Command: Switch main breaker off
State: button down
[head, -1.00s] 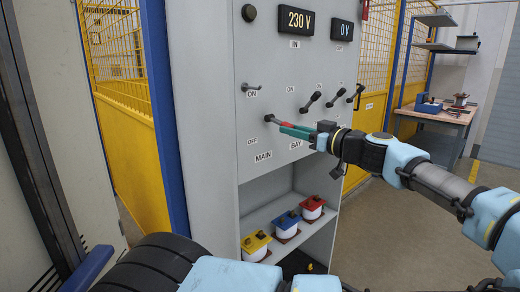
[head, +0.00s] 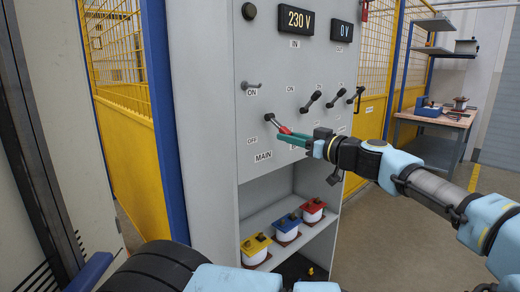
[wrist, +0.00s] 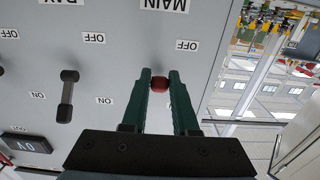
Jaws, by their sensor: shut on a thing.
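The main breaker lever (head: 270,121) is on the grey cabinet front, between an ON label above left and an OFF label (head: 252,141) below left, over the MAIN label (head: 263,156). It has a red knob at its end and sticks out from the panel, slanting down to the right. My gripper (head: 284,134) is shut on this red knob. The lever's shaft is hidden in the wrist view.
Several other levers with black handles (head: 334,100) stand on the panel to the right. Displays read 230 V (head: 297,20) and 0 V (head: 342,31). Below, a shelf holds yellow, blue and red-topped units (head: 286,225). A workbench (head: 435,120) stands at the far right.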

jog(key=shift+f, duration=0.15)
jog(key=shift+w+a+f+b, duration=0.3)
jog(key=shift+a+f+b, duration=0.05)
jog(key=shift+f+b, duration=0.35)
jog(key=shift+w+a, duration=0.15)
jog(key=shift+w, duration=0.05)
jog(key=shift+f, duration=0.1)
jog(key=shift+w+a+b, duration=0.1)
jog(key=shift+b, duration=0.2)
jog(key=c, duration=0.6)
grip_release()
jog(key=b+v, duration=0.2)
jog(key=v, duration=0.8)
jog(key=shift+s+d+b, duration=0.25)
jog(key=shift+d+b, duration=0.05)
jog(key=shift+d, duration=0.05)
